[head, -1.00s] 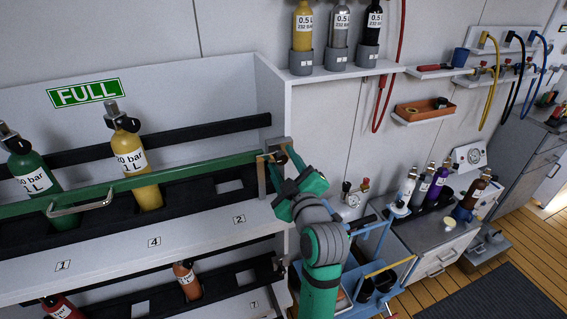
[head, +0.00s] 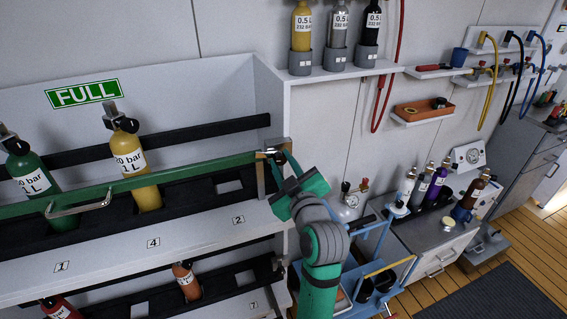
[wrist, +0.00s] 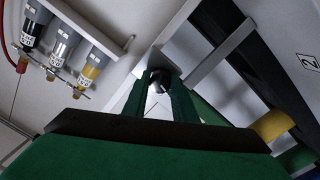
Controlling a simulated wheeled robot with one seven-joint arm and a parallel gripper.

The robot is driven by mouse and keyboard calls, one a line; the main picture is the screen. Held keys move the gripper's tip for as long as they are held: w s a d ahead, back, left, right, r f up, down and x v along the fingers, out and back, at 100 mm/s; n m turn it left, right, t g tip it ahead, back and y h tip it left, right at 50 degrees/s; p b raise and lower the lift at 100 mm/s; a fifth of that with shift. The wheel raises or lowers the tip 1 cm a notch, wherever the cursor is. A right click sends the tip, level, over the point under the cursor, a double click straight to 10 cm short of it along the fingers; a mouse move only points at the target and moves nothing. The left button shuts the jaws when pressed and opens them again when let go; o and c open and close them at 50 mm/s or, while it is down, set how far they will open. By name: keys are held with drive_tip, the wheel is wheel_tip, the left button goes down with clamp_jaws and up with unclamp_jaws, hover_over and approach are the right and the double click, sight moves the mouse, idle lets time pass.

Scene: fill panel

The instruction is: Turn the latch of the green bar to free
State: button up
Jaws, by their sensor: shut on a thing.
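The green bar (head: 170,177) runs across the front of the upper rack, with a pale handle (head: 78,207) at its left part. Its right end meets a metal latch bracket (head: 270,170) on the rack's right upright. My gripper (head: 284,158) is at the top of this bracket, reaching in from the right. In the wrist view the two green fingers (wrist: 158,96) close on a small dark latch (wrist: 158,82). The fingers hide part of the latch, so I cannot tell its exact angle.
A yellow cylinder (head: 136,165) and a green cylinder (head: 38,180) stand behind the bar. A shelf (head: 345,72) with three small cylinders is above right of my gripper. A blue cart (head: 375,270) stands beside my arm.

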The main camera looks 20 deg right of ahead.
drive_tip(key=m, duration=0.3)
drive_tip(key=shift+a+m, duration=0.1)
drive_tip(key=shift+m, duration=0.2)
drive_tip(key=m, duration=0.3)
drive_tip(key=shift+m, duration=0.3)
drive_tip(key=m, duration=0.3)
drive_tip(key=shift+y, duration=0.4)
drive_tip(key=shift+r+m, duration=0.15)
drive_tip(key=shift+m, duration=2.15)
drive_tip(key=o, duration=1)
drive_tip(key=shift+o, duration=0.2)
drive_tip(key=s, duration=1.1)
drive_tip(key=shift+d+r, duration=0.25)
drive_tip(key=shift+d, duration=0.1)
drive_tip(key=shift+w, duration=0.1)
